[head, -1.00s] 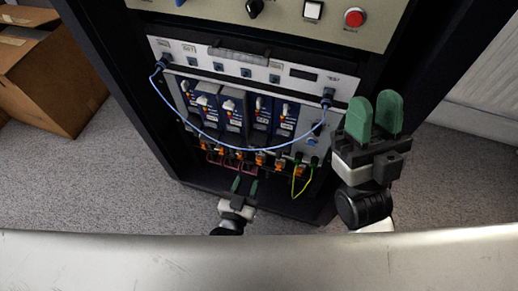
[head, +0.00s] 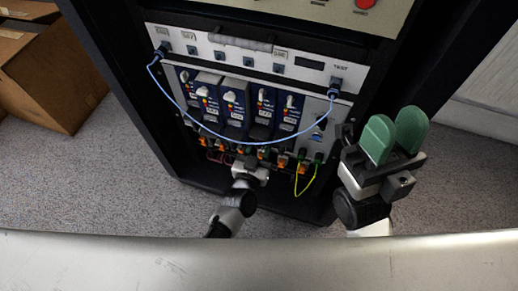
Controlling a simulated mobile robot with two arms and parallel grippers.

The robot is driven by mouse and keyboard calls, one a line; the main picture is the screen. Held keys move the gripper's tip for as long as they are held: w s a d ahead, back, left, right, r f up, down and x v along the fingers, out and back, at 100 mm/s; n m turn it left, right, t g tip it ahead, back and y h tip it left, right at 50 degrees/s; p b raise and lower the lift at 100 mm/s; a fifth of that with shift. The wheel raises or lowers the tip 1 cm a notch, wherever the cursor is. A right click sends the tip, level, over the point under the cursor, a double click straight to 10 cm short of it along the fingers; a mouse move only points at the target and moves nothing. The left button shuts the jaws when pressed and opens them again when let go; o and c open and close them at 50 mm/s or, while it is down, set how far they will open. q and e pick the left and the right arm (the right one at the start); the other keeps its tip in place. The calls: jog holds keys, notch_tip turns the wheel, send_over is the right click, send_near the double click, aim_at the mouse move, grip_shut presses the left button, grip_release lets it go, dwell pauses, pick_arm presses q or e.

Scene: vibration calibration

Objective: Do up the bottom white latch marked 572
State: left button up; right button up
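A row of dark blue modules sits in the rack in the head view, with white latches on their fronts, such as one on a middle module (head: 230,97). The small printed numbers are too blurred for me to tell which is 572. My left gripper (head: 243,158) is at the lower edge of the modules, by the orange and green connectors. Its fingers are small and mostly lost against the dark connectors, so its opening is unclear. My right gripper (head: 394,136) is at the right, in front of the rack's right post, with its two green fingers apart and nothing between them.
A blue cable (head: 196,126) hangs in a loop across the modules from the white panel (head: 216,46) above. A yellow-green wire (head: 312,180) loops at lower right. Cardboard boxes (head: 42,82) stand at left. Grey carpet around the rack is clear.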

pick_arm(q)
jog(key=c, duration=0.6)
jog(key=shift+m+p, duration=0.7)
jog(key=o, duration=0.7)
jog(key=shift+c, duration=0.2)
